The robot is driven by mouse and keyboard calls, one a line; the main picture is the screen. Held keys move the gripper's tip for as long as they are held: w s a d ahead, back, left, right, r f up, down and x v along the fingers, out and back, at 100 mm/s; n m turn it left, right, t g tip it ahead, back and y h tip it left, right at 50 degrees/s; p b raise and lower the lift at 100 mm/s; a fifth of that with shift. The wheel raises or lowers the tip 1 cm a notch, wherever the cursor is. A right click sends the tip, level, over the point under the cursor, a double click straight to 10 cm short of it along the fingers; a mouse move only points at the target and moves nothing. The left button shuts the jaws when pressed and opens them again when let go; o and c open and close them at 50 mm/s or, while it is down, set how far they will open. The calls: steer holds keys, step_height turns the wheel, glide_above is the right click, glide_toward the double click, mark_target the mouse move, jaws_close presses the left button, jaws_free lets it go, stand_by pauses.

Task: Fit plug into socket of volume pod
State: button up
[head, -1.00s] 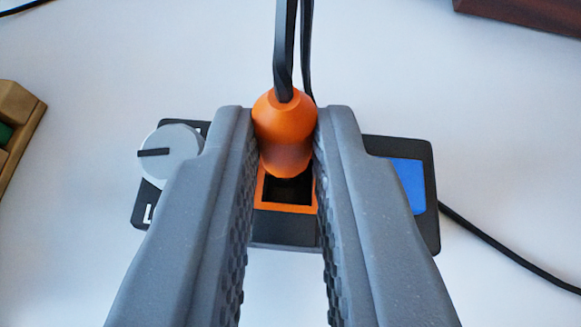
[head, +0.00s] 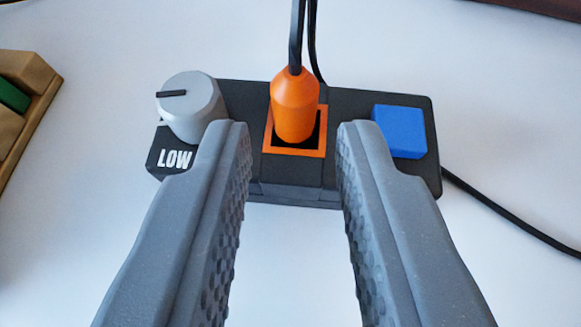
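The orange plug (head: 294,106) stands in the orange-rimmed socket (head: 295,152) in the middle of the dark volume pod (head: 345,105). Its lower end is inside the rim, with a dark gap showing at the near side. I cannot tell how deep it sits. A dark cable runs up from its top. My gripper (head: 294,150) is open, its two grey fingers apart on the near side of the plug, touching nothing. The pod has a grey knob (head: 190,105) with a black mark and a LOW label on the left, and a blue block or button (head: 399,131) on the right.
A tan wooden object (head: 25,100) with a green part is at the left edge. A dark brown object (head: 535,6) shows at the top right. A black cable (head: 510,230) leaves the pod to the right. The white table is otherwise clear.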

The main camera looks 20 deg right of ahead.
steer(key=p+v, duration=0.1)
steer(key=v, duration=0.8)
steer(key=shift+r, duration=0.1)
steer(key=shift+r, duration=0.1)
steer(key=w+a+r+n+t+y, duration=0.1)
steer(key=w+a+r, duration=0.15)
steer(key=r, duration=0.65)
steer(key=w+a+r+n+t+y, duration=0.1)
steer(key=a+r+y, duration=0.15)
steer(key=r, duration=0.65)
steer(key=w+a+r+n+t+y, duration=0.1)
steer(key=a+r, duration=0.2)
steer(key=r, duration=0.6)
steer(key=s+a+r, duration=0.2)
steer(key=s+r, duration=0.3)
steer(key=r, duration=0.4)
steer(key=s+a+r+n, duration=0.1)
steer(key=s+a+r, duration=0.1)
steer(key=s+r, duration=0.4)
steer(key=s+a+r+t, duration=0.1)
steer(key=s+r, duration=0.4)
steer(key=r, duration=0.8)
steer(key=shift+s+a+n, duration=0.25)
steer(key=shift+a+n, duration=0.15)
steer(key=shift+a, duration=0.3)
steer(key=shift+a+f+y, duration=0.1)
steer(key=shift+y, duration=0.15)
